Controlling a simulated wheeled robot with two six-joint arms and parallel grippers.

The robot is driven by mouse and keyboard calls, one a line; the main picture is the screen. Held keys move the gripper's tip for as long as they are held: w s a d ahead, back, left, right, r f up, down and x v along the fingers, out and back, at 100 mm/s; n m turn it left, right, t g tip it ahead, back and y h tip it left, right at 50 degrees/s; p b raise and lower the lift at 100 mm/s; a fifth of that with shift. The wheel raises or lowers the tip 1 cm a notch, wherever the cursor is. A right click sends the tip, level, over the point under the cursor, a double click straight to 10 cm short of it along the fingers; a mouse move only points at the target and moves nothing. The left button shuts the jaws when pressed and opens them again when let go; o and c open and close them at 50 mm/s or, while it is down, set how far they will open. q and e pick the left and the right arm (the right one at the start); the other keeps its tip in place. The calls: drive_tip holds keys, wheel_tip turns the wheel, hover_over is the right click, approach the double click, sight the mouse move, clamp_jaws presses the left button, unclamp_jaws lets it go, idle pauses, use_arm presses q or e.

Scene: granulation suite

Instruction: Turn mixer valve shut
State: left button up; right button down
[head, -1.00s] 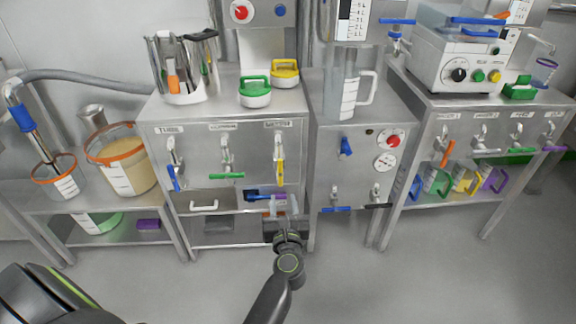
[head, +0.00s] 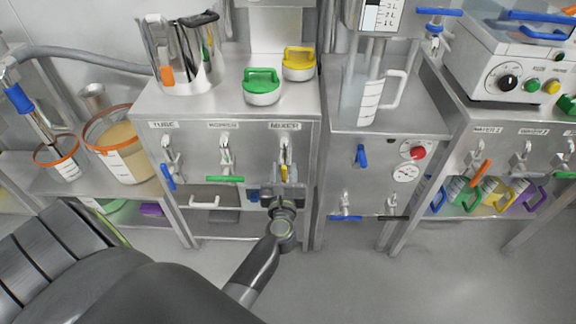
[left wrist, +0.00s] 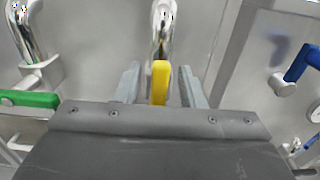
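The mixer valve sits under the label MIXER on the front of the steel cabinet. Its yellow handle (head: 284,173) hangs straight down from the metal tap body. My left gripper (head: 285,182) is just below the valve, reaching up to the handle from the front. In the left wrist view the yellow handle (left wrist: 160,80) stands between the two grey fingers (left wrist: 160,88), with a visible gap on each side. The gripper is open around the handle, and the lower part of the handle is hidden behind the gripper body. My right gripper is not in view.
A valve with a level green handle (head: 223,179) is to the left, and one with a blue handle (head: 168,177) is farther left. A drawer handle (head: 205,202) is below. A control panel with a red knob (head: 417,153) stands to the right. The floor (head: 345,280) in front is clear.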

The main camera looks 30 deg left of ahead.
use_arm(q)
drive_tip(key=shift+s, duration=0.1)
clamp_jaws()
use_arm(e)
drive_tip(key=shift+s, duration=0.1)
